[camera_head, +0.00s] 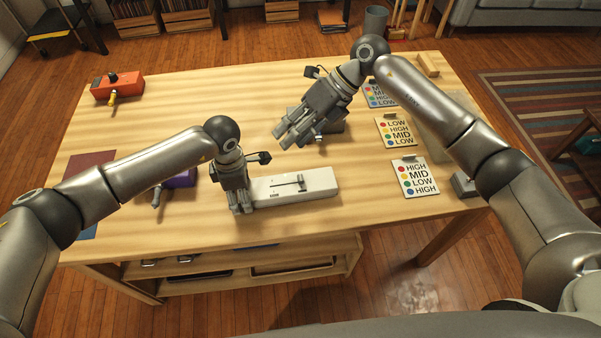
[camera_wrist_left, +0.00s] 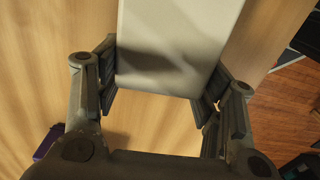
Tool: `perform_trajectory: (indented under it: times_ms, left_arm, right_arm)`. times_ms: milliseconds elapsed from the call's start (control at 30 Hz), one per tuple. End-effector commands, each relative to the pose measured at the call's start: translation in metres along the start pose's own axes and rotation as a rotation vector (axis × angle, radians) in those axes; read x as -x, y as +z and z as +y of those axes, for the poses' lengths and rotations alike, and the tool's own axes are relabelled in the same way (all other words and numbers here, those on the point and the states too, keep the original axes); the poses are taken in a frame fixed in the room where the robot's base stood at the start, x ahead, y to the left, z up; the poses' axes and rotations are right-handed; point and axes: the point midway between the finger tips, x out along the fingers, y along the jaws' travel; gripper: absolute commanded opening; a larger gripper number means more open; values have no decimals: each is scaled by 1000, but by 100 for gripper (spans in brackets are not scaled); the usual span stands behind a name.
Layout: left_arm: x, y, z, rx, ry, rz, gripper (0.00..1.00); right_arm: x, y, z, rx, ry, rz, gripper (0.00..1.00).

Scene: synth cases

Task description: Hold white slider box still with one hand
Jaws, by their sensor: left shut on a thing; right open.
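The white slider box (camera_head: 296,186) lies on the wooden table near its front edge, with a dark slider on its top. My left gripper (camera_head: 241,207) is at the box's left end, shut on it. In the left wrist view the white slider box (camera_wrist_left: 178,40) lies between the two fingers of my left gripper (camera_wrist_left: 160,98), one finger along each side. My right gripper (camera_head: 292,138) is open and empty, above the table behind the box. It partly hides a grey box (camera_head: 330,127) beneath it.
An orange box with a handle (camera_head: 118,86) stands at the back left. A purple box (camera_head: 183,179) is left of my left gripper. Cards with coloured dots (camera_head: 415,177) lie on the right. A small grey box (camera_head: 464,184) is at the right edge. The table's centre left (camera_head: 170,120) is clear.

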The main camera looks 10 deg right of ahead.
Motion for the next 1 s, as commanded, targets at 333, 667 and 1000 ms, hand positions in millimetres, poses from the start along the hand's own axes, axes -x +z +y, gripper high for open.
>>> perform_trajectory:
  times_ms: [333, 667, 1000]
  left_arm:
    - [0, 0, 0, 0, 0, 1, 34]
    - [-1, 0, 0, 0, -1, 1, 34]
    - [0, 0, 0, 0, -1, 1, 34]
  right_arm:
    - [-4, -26, 13, 527, -434, 408, 43]
    - [-6, -33, 1, 623, -537, 502, 43]
    - [-56, -51, -38, 618, -534, 500, 43]
